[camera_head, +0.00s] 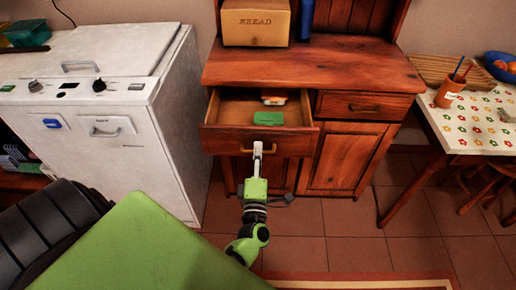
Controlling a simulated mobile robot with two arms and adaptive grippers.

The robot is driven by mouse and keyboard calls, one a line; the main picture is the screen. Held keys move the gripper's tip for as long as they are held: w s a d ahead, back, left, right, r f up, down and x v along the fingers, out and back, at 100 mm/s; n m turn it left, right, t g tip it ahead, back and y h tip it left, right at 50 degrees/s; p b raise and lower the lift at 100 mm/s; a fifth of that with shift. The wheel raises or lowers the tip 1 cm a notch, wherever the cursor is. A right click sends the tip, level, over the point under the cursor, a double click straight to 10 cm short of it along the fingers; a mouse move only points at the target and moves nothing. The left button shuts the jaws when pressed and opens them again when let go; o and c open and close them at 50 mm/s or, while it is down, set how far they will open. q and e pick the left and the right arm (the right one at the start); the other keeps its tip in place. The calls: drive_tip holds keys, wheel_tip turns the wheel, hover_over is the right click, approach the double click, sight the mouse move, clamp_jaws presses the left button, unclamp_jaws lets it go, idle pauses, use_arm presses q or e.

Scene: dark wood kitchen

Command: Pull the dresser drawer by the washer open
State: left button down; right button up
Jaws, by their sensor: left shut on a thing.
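The wooden dresser (340,65) stands right of the white washer (160,140). Its left drawer (222,140) is pulled partly out, and its inside shows from above. A green item (268,118) and a small white and orange item (274,98) lie in it. My left gripper (258,149) is at the middle of this drawer's front, shut on the drawer handle (246,151), which it partly hides. My right gripper does not show.
The dresser's right drawer (338,105) and the door (340,158) below it are closed. A bread box (256,22) stands on the dresser. A table with a flowered cloth (470,130) is at the right. Tiled floor (340,215) lies clear in front.

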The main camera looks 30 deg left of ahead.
use_arm(q)
drive_tip(key=c, duration=2.5)
unclamp_jaws()
drive_tip(key=v, duration=0.7)
drive_tip(key=shift+s+d, duration=0.2)
drive_tip(key=shift+x, duration=3.9)
drive_tip(key=shift+a+f, duration=0.1)
drive_tip(key=shift+f, duration=0.1)
